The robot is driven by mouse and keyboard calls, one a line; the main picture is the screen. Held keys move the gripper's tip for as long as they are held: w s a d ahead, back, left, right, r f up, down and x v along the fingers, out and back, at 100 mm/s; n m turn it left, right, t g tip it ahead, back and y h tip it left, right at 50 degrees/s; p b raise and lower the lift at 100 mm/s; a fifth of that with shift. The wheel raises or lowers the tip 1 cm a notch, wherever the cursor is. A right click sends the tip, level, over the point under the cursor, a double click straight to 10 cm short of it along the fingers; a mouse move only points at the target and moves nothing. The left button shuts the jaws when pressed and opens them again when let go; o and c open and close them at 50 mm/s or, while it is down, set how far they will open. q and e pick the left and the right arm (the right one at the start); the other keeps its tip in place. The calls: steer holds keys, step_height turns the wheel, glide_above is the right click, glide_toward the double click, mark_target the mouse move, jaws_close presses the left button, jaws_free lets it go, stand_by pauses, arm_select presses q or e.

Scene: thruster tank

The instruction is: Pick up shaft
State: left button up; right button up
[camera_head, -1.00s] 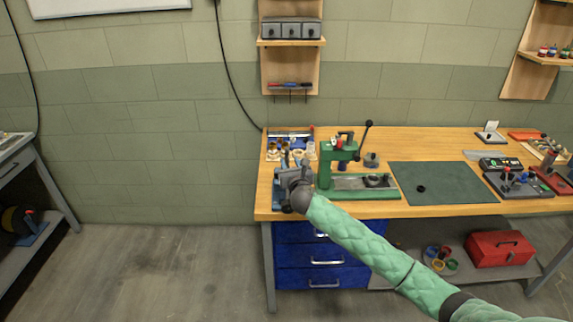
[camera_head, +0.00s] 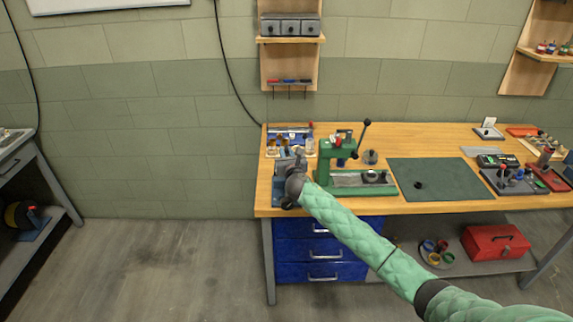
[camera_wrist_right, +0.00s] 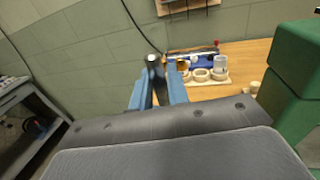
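The shaft (camera_wrist_right: 156,82), a dark cylinder with a shiny metal band near its top, stands between the two blue fingers of my right gripper (camera_wrist_right: 158,92) in the right wrist view. The fingers lie close against both sides of it, so the gripper looks shut on it. The shaft's lower end is hidden behind the gripper body. In the head view my right gripper (camera_head: 295,165) is over the left end of the workbench (camera_head: 440,140), left of the green press. The shaft is too small to make out clearly there. My left gripper is in neither view.
The green press (camera_head: 325,165) stands right beside my right gripper; it also shows in the right wrist view (camera_wrist_right: 295,70). A tray of rings and small parts (camera_wrist_right: 205,77) lies behind the gripper. A dark green mat (camera_head: 440,180) is farther right. Left of the bench is open floor.

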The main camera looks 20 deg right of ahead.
jaws_close()
steer(key=shift+r, duration=0.1)
